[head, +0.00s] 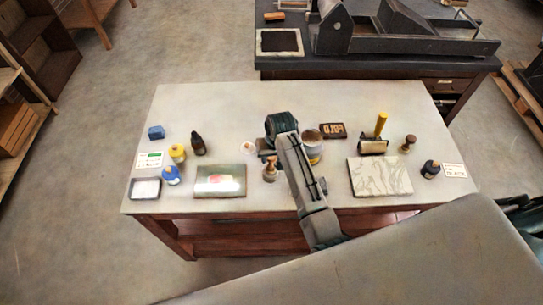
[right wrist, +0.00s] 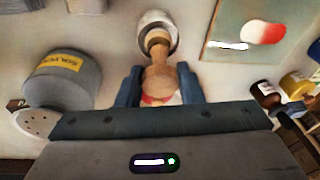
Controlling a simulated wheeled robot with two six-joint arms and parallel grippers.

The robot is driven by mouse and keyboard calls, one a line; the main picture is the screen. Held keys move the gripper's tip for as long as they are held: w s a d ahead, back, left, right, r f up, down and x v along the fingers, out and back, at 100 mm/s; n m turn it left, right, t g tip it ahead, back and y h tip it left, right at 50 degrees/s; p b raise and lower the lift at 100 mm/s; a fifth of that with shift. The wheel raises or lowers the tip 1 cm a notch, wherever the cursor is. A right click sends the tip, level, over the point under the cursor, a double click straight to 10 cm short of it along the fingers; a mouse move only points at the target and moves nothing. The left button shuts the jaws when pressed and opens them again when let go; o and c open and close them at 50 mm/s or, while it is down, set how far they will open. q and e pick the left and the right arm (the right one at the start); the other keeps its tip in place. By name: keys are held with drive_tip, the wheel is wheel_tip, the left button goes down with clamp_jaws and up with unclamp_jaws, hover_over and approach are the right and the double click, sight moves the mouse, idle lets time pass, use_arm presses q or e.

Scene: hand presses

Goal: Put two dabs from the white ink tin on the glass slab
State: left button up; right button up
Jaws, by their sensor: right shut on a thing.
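My right gripper (right wrist: 160,88) is shut on a brown wooden knob-handled tool (right wrist: 160,72), which also shows in the head view (head: 270,162). The tool's narrow end points at a small round whitish tin (right wrist: 157,17). Whether the end touches the tin's inside or only overlaps it, I cannot tell. The glass slab (head: 220,192) lies left of the gripper in the head view and at the upper right of the right wrist view (right wrist: 212,48). It carries a red-and-white patch and a separate white streak that may be a reflection. My left gripper is not in view.
A grey can (right wrist: 62,85) with a yellow label stands close beside the gripper. Several bottles (head: 198,145), a blue block (head: 156,132) and a shallow tray (head: 145,188) are at the left. A yellow-handled roller (head: 375,145) and a marbled slab (head: 380,178) are at the right.

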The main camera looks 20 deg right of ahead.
drive_tip(key=shift+r, duration=3.5)
drive_tip(key=shift+w+a, duration=0.1)
